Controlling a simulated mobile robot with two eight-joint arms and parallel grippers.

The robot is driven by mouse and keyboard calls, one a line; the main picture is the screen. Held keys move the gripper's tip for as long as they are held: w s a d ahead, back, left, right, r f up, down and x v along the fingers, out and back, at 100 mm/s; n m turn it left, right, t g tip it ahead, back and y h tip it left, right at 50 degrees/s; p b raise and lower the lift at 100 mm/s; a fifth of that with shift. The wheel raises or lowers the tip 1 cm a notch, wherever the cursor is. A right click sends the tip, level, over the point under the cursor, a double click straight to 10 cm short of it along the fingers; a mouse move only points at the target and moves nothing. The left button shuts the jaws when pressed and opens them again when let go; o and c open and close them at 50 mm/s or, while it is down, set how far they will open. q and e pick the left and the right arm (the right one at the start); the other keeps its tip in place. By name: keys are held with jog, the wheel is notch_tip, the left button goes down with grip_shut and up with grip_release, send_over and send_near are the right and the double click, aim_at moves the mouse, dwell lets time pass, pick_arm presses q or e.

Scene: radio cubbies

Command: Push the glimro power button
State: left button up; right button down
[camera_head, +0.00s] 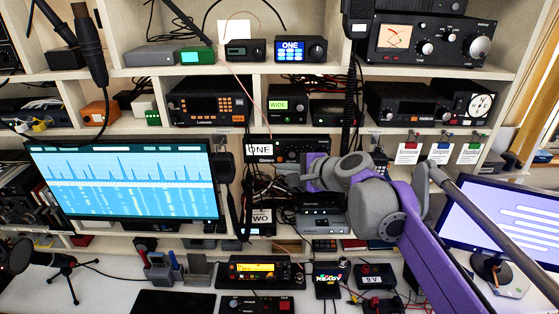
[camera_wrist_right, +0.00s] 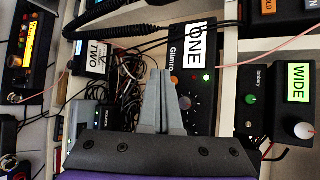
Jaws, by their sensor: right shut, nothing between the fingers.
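The Glimro unit (camera_head: 290,147) is a black box on a middle shelf in the head view, with a white ONE label at its left. It also shows turned on its side in the right wrist view (camera_wrist_right: 180,62), with a red light, a green light and a round knob (camera_wrist_right: 185,103). I cannot tell which small feature is the power button. My right gripper (camera_head: 281,178) is shut and empty, just below the Glimro unit in the head view. In the right wrist view its fingertips (camera_wrist_right: 160,73) overlap the unit's edge; contact cannot be told. My left gripper is out of view.
Below the Glimro unit are tangled cables and a unit labelled TWO (camera_head: 261,216). A large blue monitor (camera_head: 130,180) stands to the left. A WIDE unit (camera_head: 281,105) sits on the shelf above. A yellow-screen radio (camera_head: 258,268) stands on the desk below.

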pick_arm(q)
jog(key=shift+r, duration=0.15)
pick_arm(e)
jog(key=s, duration=0.5)
jog(key=shift+s, duration=0.2)
